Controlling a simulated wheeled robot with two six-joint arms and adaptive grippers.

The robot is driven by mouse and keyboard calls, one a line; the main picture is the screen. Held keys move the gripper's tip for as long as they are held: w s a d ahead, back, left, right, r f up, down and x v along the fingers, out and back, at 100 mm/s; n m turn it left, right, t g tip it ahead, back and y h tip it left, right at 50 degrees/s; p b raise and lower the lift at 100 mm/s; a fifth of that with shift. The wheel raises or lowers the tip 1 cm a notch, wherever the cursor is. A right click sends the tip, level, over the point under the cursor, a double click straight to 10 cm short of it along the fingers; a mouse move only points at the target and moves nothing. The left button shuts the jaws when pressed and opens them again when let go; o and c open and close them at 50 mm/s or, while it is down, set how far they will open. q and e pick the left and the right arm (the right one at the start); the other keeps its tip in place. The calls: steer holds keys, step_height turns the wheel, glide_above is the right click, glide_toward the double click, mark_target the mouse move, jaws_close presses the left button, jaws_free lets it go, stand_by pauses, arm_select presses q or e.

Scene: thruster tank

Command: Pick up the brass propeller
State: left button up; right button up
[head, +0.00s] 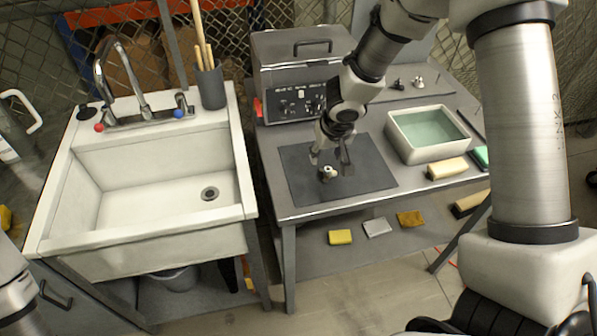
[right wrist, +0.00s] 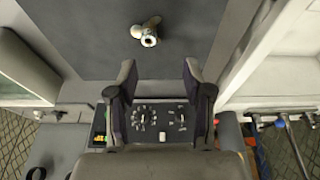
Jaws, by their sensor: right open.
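The brass propeller (head: 327,173) is a small pale brass piece with a round hub. It lies on the dark grey mat (head: 374,177) on the metal table. In the right wrist view the propeller (right wrist: 147,31) is near the top, beyond the fingertips and a little left of their middle. My right gripper (head: 329,160) points down over the mat, close to the propeller, and partly overlaps it in the head view. In the right wrist view its two fingers (right wrist: 158,72) are apart with nothing between the tips. My left gripper is out of view.
A box with knobs (head: 292,104) stands behind the mat. A white sink (head: 145,237) is left of the table. Blocks lie on the lower shelf. The mat's front is clear.

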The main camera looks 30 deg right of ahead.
mark_target(326, 169)
steer(key=d+f, duration=0.1)
steer(key=f, duration=0.1)
steer(key=d+f, duration=0.1)
steer(key=shift+f+b, duration=0.4)
steer(key=x, duration=0.4)
steer(key=shift+w+a, duration=0.25)
steer(key=shift+s+d, duration=0.1)
steer(key=shift+d+r, duration=0.1)
steer(key=shift+c, duration=1.3)
jaws_close()
